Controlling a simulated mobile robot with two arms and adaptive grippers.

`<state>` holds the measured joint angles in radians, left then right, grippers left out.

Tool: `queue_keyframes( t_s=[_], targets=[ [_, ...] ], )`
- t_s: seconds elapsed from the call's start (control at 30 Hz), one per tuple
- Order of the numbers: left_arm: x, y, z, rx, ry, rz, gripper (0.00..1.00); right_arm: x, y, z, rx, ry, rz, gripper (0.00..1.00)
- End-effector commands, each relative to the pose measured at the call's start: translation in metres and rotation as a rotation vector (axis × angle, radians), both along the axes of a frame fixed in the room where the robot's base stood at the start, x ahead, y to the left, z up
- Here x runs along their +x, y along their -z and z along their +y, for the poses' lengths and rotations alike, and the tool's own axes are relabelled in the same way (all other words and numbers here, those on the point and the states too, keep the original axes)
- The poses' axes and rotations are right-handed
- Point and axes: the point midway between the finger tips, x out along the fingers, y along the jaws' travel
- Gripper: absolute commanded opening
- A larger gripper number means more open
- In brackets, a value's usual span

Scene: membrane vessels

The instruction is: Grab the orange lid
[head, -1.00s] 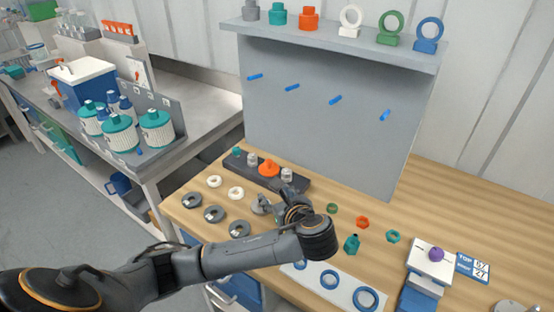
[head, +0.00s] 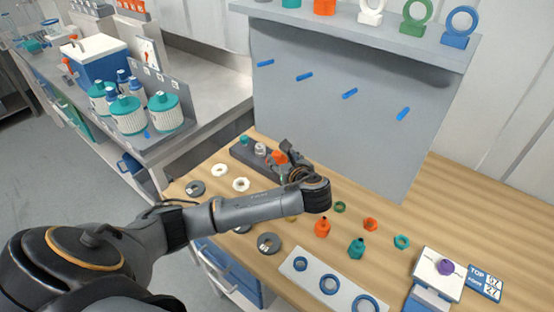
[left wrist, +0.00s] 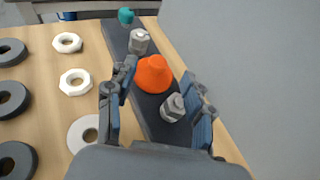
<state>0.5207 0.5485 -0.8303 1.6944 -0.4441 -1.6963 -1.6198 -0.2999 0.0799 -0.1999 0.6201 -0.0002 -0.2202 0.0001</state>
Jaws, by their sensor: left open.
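The orange lid (left wrist: 154,74) is a rounded cone on a dark rack (head: 247,155) at the back left of the wooden table. It also shows partly behind my gripper in the head view (head: 279,157). My left gripper (left wrist: 162,100) is open, with one finger on each side of the near part of the lid in the left wrist view. I cannot tell whether the fingers touch it. Grey lids (left wrist: 139,41) (left wrist: 173,107) stand on either side of the orange one on the rack, and a teal lid (left wrist: 126,16) sits at its far end. My right gripper is not in view.
White rings (head: 220,170) and dark rings (head: 195,188) lie left of the rack. A grey panel (head: 340,110) rises close behind the rack.

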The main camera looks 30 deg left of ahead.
Motion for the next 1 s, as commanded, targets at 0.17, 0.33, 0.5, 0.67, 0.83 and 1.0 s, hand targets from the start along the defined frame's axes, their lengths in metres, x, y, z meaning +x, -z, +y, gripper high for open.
queue_keyframes(
  t_s=[0.17,0.33,0.5,0.67,0.83,1.0],
  targets=[
    [0.013,0.012,0.017,0.003,-0.003,0.002,0.52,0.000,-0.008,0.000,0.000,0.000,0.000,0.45],
    [0.025,0.022,0.032,0.001,-0.001,0.001,0.52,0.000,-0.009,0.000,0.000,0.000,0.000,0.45],
    [0.027,0.024,0.035,0.000,0.000,0.000,0.52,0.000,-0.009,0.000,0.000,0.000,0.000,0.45],
    [0.027,0.024,0.034,0.001,0.000,0.001,0.44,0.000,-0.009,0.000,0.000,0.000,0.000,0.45],
    [0.027,0.024,0.034,0.001,0.000,0.001,0.09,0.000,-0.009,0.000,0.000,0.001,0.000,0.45],
    [0.027,0.024,0.034,0.001,0.000,0.001,0.00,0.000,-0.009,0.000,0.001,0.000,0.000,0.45]
  ],
)
